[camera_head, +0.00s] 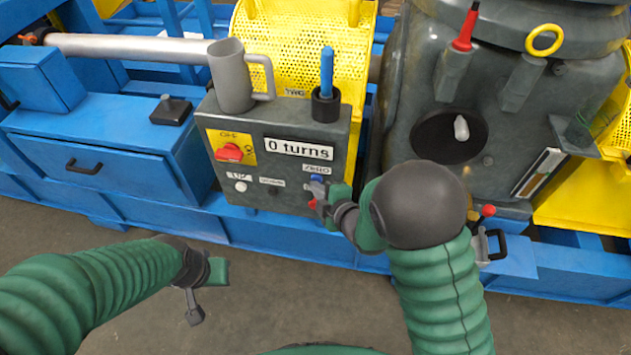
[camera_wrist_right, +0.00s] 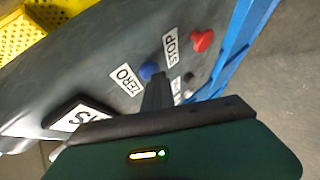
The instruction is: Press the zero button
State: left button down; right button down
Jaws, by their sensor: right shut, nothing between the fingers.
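The grey control box (camera_head: 228,130) has a display reading "0 turns" (camera_head: 298,148). The blue zero button (camera_head: 316,179) sits on its front under the ZERO label. In the right wrist view the blue button (camera_wrist_right: 148,71) is beside its ZERO label (camera_wrist_right: 125,79). My right gripper (camera_head: 320,189) is shut and empty, with its tips right at the blue button, partly covering it. In the wrist view the fingertips (camera_wrist_right: 157,82) overlap the button's edge; I cannot tell whether they touch it. My left gripper (camera_head: 194,309) hangs at the lower left, away from the box.
A red stop button (camera_wrist_right: 202,41) is close to the blue one. A red switch (camera_head: 229,153) is on the box front. A grey mug (camera_head: 230,78) and a dark cup with a blue handle (camera_head: 326,104) stand on top. The grey machine housing (camera_head: 400,110) is to the right.

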jog(key=shift+s+a, duration=0.2)
jog(key=shift+s, duration=0.65)
jog(key=s, duration=0.2)
jog(key=s+a, duration=0.1)
jog(key=s, duration=0.2)
jog(key=shift+a, duration=0.15)
